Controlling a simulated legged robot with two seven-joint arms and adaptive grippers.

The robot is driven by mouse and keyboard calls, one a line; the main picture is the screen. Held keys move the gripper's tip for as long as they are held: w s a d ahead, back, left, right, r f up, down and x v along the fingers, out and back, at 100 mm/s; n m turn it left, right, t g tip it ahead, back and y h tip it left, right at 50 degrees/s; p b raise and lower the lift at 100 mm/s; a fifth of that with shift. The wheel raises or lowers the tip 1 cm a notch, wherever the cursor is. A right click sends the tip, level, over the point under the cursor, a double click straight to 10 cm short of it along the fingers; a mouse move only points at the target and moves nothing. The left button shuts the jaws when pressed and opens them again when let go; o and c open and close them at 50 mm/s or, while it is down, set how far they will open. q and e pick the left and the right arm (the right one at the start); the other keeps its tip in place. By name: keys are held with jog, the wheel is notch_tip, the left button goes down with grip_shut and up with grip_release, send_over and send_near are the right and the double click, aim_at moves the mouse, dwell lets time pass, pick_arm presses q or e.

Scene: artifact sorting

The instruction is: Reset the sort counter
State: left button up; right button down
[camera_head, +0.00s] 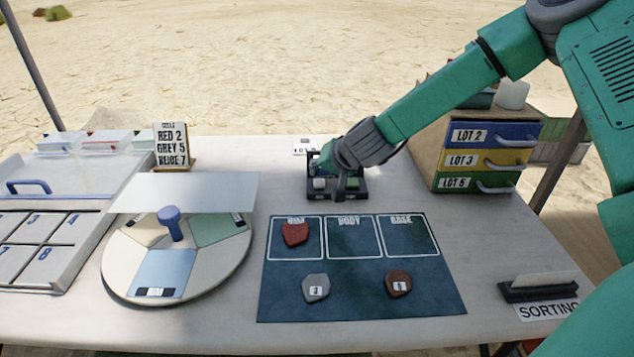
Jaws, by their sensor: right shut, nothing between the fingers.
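The sort counter appears to be the small dark device (318,195) at the back middle of the table, with light and green parts on its front. My right arm reaches in from the right, and my right gripper (333,170) is at the device, over its top. The gripper is shut with nothing held. The gripper and wrist hide much of the device, and I cannot tell whether the fingertips touch it. A small white label (305,146) lies behind it. My left gripper is not in view.
A dark blue mat (360,285) holds a red shard (295,234), a grey shard (316,288) and a brown shard (398,283). A round turntable (125,270) stands left, a sign (172,147) behind it. A drawer cabinet (440,160) is close right of my gripper.

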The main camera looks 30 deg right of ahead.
aim_at(319, 182)
jog(key=shift+d+f, duration=0.6)
jog(key=shift+d, duration=0.05)
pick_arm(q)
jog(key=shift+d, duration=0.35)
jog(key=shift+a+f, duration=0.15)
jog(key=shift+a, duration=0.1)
pick_arm(e)
jog(key=shift+a+r, duration=0.1)
jog(key=shift+a, duration=0.25)
pick_arm(q)
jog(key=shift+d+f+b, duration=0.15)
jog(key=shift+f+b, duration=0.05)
jog(key=shift+b, duration=0.2)
pick_arm(e)
jog(key=shift+s+d+f, duration=0.1)
jog(key=shift+d+f, duration=0.15)
jog(key=shift+f, duration=0.15)
jog(key=shift+a, duration=0.15)
jog(key=shift+r, duration=0.1)
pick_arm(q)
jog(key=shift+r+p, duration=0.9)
pick_arm(e)
jog(key=shift+a+r, duration=0.25)
jog(key=shift+r, duration=0.6)
